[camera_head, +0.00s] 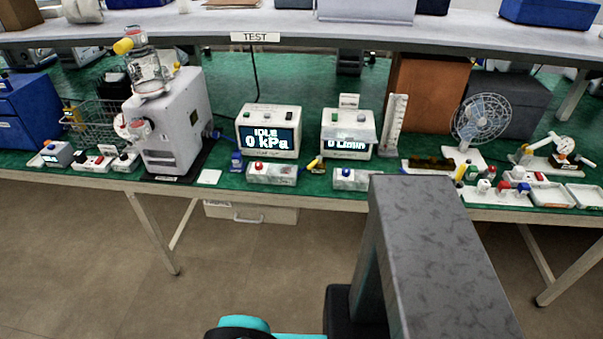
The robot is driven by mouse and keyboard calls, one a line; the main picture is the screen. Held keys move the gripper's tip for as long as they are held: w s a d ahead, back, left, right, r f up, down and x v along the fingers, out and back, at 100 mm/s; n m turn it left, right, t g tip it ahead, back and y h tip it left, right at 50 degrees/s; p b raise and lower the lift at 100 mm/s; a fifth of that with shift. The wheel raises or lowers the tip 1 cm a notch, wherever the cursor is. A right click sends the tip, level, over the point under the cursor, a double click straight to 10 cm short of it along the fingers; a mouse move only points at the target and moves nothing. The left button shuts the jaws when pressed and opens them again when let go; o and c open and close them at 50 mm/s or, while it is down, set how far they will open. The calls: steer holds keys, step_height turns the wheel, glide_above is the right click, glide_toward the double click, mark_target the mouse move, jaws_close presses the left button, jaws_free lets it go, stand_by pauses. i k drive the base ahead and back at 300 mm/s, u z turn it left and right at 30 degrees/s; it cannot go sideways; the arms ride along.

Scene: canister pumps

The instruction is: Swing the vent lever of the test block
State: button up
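Under a TEST sign (255,37), a white display box (270,112) reads "IDLE 0 kPa". In front of it, at the bench's front edge, lies a low grey block (285,175) with a red knob on top, which looks like the test block. A small yellow-and-black lever-like part (316,164) stands at its right end, and a small blue part (236,160) at its left end. Which is the vent lever, and whether either part joins the block, is too small to tell. My arm is low in front of the bench, apart from the block. My gripper is not visible.
A second grey block (358,180) with a blue knob lies to the right, before another display box (348,128). A grey-white pump (172,130) stands left. A fan (480,122) and trays (550,193) are right. A shelf (300,30) runs above the green bench top.

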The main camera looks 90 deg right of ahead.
mark_target(318, 158)
steer(key=u, duration=0.15)
steer(key=k, duration=1.7)
steer(key=z, duration=0.35)
steer(key=i, duration=1)
steer(key=z, duration=0.05)
